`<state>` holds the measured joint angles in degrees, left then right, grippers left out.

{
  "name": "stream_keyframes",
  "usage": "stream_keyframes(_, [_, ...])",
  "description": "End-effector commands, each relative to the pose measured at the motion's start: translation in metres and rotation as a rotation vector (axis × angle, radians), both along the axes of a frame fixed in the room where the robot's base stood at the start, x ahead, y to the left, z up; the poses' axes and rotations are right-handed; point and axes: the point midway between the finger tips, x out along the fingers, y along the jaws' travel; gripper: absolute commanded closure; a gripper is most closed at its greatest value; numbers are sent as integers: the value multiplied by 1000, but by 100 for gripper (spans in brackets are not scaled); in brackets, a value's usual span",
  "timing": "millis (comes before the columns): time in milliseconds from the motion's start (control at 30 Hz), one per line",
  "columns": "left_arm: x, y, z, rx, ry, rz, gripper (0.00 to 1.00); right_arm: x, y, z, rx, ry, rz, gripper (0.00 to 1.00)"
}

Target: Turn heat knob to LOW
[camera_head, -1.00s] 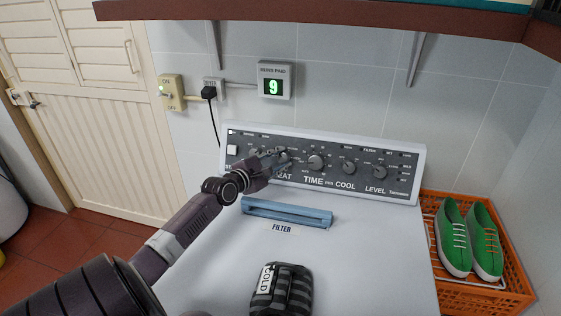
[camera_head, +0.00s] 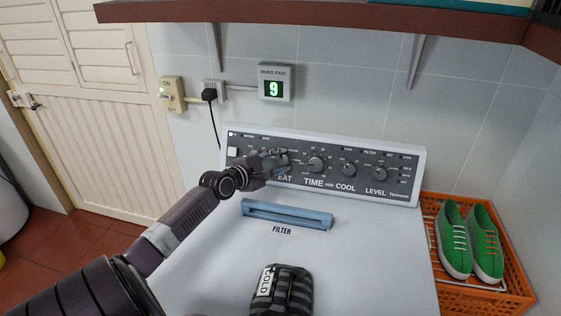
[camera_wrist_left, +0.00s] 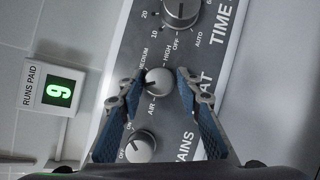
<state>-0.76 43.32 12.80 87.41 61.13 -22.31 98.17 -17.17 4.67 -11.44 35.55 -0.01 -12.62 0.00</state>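The heat knob (camera_wrist_left: 158,82) is a small round silver knob on the dark control panel (camera_head: 334,180). In the left wrist view it sits between the fingertips of my left gripper (camera_wrist_left: 160,84), with a small gap visible on each side. MEDIUM, HIGH and AIR are readable around it; a LOW mark is not readable, and its pointer is hard to make out. In the head view my left gripper (camera_head: 277,162) is open at the panel and partly covers the knob and the HEAT label. My right gripper is not in view.
The time knob (camera_head: 316,164), cool knob (camera_head: 348,169) and level knob (camera_head: 380,173) lie to the right. Another knob (camera_wrist_left: 140,146) is near the left finger. A blue filter handle (camera_head: 287,214) and striped cloth item (camera_head: 282,290) are on the white top. Green shoes (camera_head: 453,240) stand at right.

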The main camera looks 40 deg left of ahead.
Motion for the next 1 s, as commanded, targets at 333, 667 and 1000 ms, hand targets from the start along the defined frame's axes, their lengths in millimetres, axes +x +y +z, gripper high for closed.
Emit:
stream_keyframes(333, [0,0,1,-1,-2,1,54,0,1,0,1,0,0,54])
stream_keyframes(667, [-29,-2,6,-2,0,1,54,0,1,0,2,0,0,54])
stream_keyframes(1000, [-88,-6,22,-1,0,1,54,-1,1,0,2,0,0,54])
